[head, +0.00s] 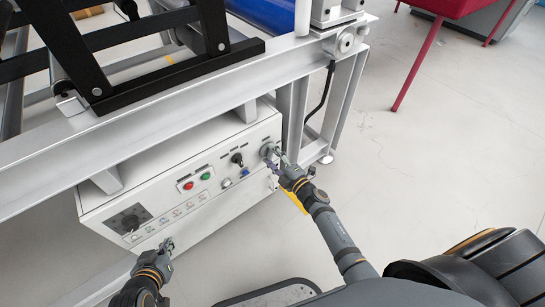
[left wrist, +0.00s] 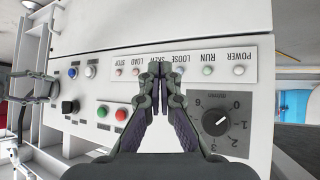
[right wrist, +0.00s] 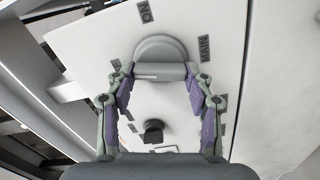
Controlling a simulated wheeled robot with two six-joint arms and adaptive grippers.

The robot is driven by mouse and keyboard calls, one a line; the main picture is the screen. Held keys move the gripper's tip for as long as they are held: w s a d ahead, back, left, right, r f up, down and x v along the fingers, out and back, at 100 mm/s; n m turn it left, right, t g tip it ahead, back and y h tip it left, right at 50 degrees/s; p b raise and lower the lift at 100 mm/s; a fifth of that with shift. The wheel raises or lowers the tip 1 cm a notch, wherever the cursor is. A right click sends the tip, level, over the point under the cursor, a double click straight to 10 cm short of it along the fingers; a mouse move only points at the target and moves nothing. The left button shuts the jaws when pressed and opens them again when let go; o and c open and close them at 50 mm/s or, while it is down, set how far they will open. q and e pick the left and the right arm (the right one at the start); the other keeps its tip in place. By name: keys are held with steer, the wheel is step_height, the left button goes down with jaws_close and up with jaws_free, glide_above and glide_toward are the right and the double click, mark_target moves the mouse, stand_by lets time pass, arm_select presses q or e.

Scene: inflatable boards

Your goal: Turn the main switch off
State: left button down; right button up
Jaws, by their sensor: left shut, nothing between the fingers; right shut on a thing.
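The main switch is a round grey rotary switch (right wrist: 160,47) with a bar handle (right wrist: 160,71) at the right end of the white control panel; it also shows in the head view (head: 266,150). In the right wrist view, a MAIN label (right wrist: 204,48) is beside it and an ON label (right wrist: 145,11) above it. The bar lies across the picture. My right gripper (right wrist: 160,78) is at the switch, with its fingers closed on the bar's two ends; its arm shows in the head view (head: 277,162). My left gripper (left wrist: 160,72) is shut and empty, before the panel's lower left part.
The panel (head: 153,212) carries a black dial (left wrist: 222,122), a row of lamps, red (head: 188,185) and green (head: 205,176) buttons, a black selector (head: 238,159) and a blue button (head: 245,173). A grey machine beam (head: 160,107) runs above the box.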

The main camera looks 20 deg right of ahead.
steer(key=n, duration=0.2)
steer(key=shift+f+n+b, duration=0.1)
steer(key=shift+n+b, duration=0.2)
steer(key=shift+n, duration=0.1)
arm_select(q)
steer(key=w+r+t, duration=0.3)
steer(key=w+r, duration=0.2)
steer(key=r, duration=0.1)
steer(key=shift+a+r, duration=0.2)
steer(key=shift+a, duration=0.05)
arm_select(e)
steer(key=shift+n, duration=0.4)
steer(key=o, duration=1.2)
steer(key=shift+c, duration=0.2)
steer(key=v, duration=1.2)
